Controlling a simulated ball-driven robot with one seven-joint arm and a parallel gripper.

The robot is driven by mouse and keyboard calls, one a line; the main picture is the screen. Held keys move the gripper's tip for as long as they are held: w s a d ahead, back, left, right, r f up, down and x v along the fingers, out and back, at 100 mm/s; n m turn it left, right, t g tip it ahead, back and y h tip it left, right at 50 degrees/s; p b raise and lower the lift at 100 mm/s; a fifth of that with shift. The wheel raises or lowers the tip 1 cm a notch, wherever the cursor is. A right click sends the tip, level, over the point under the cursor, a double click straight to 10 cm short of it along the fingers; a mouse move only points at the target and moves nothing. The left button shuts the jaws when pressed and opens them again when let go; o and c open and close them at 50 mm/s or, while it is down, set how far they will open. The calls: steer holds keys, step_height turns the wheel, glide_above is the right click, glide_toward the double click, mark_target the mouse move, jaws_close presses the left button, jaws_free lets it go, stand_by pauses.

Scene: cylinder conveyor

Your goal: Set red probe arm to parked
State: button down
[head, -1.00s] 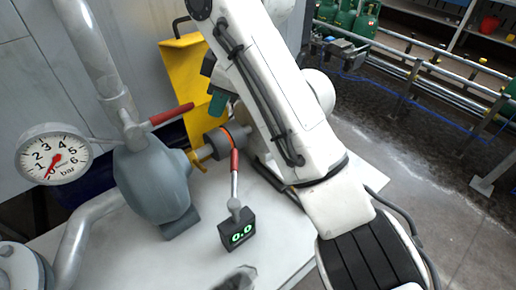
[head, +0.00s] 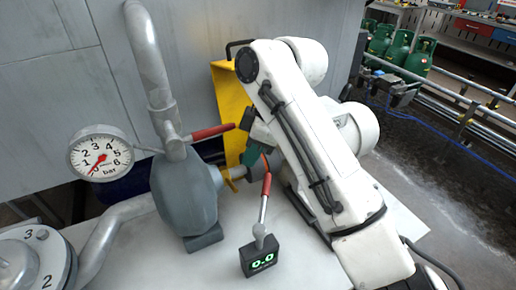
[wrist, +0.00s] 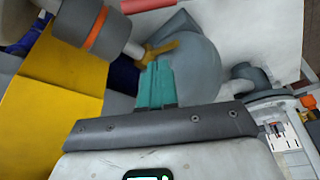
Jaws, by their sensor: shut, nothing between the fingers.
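The red probe arm (head: 266,185) is a thin rod with a red sleeve. It stands nearly upright, leaning slightly, on a small dark box (head: 260,262) whose green display reads 0.0. My gripper (head: 254,148) has green fingers and is just above and left of the red tip, with a gap that I cannot judge in depth. In the wrist view the green fingers (wrist: 155,85) are together and empty, pointing toward the grey pump body (wrist: 195,60). I cannot clearly make out the probe arm in the wrist view.
A grey pump (head: 187,200) with a red valve handle (head: 207,132) stands left of the probe arm. A pressure gauge (head: 101,153) is farther left. A yellow panel (head: 228,105) is behind my gripper. The white bench top (head: 200,270) is clear around the box.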

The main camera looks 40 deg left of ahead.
mark_target(264, 201)
steer(key=shift+w+d+f+p, duration=0.15)
steer(key=shift+d+f, duration=0.1)
steer(key=shift+f, duration=0.85)
steer(key=shift+w+d+f+p, duration=0.15)
steer(key=shift+d+f+p, duration=0.1)
steer(key=shift+f, duration=0.9)
steer(key=shift+w+d+f+p, duration=0.15)
steer(key=shift+d+f, duration=0.1)
steer(key=shift+f, duration=0.85)
